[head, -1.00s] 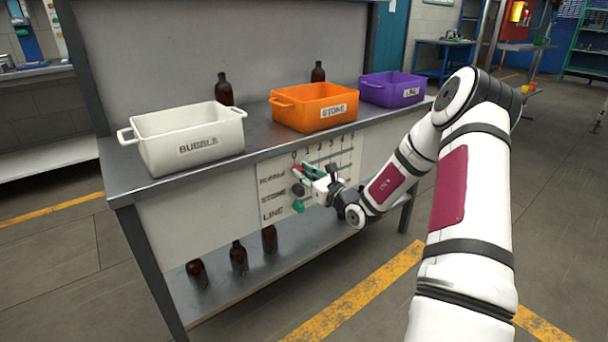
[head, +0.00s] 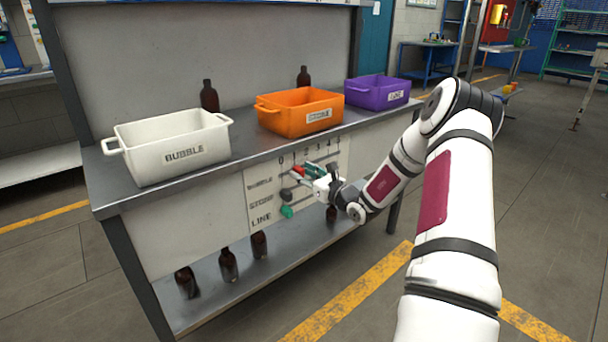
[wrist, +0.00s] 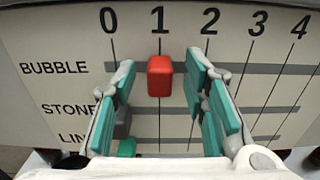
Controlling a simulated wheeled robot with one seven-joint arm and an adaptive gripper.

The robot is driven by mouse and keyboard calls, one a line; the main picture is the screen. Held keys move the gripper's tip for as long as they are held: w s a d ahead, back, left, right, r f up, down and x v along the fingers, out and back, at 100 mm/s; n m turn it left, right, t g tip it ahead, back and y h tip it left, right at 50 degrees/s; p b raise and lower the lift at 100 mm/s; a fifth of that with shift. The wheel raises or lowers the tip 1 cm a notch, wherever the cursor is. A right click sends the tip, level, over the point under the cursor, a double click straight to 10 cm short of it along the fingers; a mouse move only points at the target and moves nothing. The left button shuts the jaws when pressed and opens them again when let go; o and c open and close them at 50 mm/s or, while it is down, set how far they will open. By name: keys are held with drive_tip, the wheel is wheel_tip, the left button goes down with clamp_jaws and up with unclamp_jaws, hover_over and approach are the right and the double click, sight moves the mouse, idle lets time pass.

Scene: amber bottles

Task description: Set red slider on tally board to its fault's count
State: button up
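The red slider (wrist: 160,76) sits on the BUBBLE row of the tally board (head: 258,205), at the line under 1. It also shows, small, in the head view (head: 299,170). My gripper (wrist: 160,80) is open around it, one green-padded finger on each side, with gaps between pads and slider. The grey slider (wrist: 122,124) on the STONE row and the green slider (wrist: 127,147) on the LINE row are at the 0 line, partly hidden by the left finger. The board columns read 0 to 4 in the wrist view.
On the bench stand a white BUBBLE bin (head: 172,155), an orange STONE bin (head: 300,112) and a purple LINE bin (head: 378,93). Amber bottles stand behind the white bin (head: 210,97) and the orange bin (head: 304,77). Several more are on the lower shelf (head: 228,265).

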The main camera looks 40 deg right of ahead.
drive_tip(key=shift+s, duration=0.1)
drive_tip(key=s, duration=1.2)
drive_tip(key=shift+d, duration=0.2)
drive_tip(key=shift+w, duration=0.1)
